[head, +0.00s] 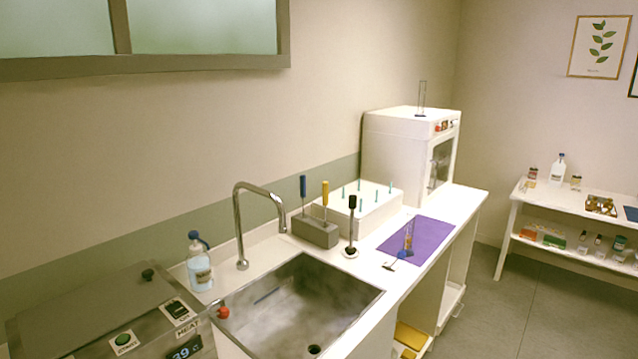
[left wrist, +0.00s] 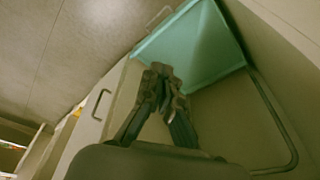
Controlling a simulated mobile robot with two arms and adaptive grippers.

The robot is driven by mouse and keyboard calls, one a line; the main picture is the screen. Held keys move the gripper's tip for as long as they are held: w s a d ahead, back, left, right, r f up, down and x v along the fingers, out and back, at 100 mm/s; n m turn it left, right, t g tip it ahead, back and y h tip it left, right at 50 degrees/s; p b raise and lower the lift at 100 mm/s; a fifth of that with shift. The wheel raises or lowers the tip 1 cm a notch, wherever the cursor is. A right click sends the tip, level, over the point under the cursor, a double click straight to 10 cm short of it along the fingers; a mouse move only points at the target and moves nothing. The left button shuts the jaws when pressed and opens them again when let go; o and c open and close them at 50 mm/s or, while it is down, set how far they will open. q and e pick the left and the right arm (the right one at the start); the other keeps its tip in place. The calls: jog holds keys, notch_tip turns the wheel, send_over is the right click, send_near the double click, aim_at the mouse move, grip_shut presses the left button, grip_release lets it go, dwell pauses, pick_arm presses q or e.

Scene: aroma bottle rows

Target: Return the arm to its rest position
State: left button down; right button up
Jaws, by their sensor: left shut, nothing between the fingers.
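My left gripper (left wrist: 158,80) shows only in the left wrist view. Its dark fingers are together at the tips, with nothing between them. It is apart from the teal, bin-like thing (left wrist: 195,45) beyond it. No arm or gripper of mine shows in the head view, and my right gripper is in neither view.
The left wrist view shows a pale cabinet front with a handle (left wrist: 101,103) and a dark bent bar (left wrist: 285,125). In the head view, the counter holds a sink (head: 300,305), faucet (head: 239,225), bottle (head: 199,265), purple mat (head: 435,238) and white machine (head: 395,150).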

pick_arm(q)
jog(key=s+a+f+g+b, duration=0.1)
jog(key=s+a+f+b, duration=0.1)
jog(key=s+f, duration=1.6)
notch_tip(320, 180, down, 4)
jog(key=shift+a+f+g, duration=0.1)
jog(key=shift+a+g, duration=0.2)
jog(key=shift+a, duration=0.3)
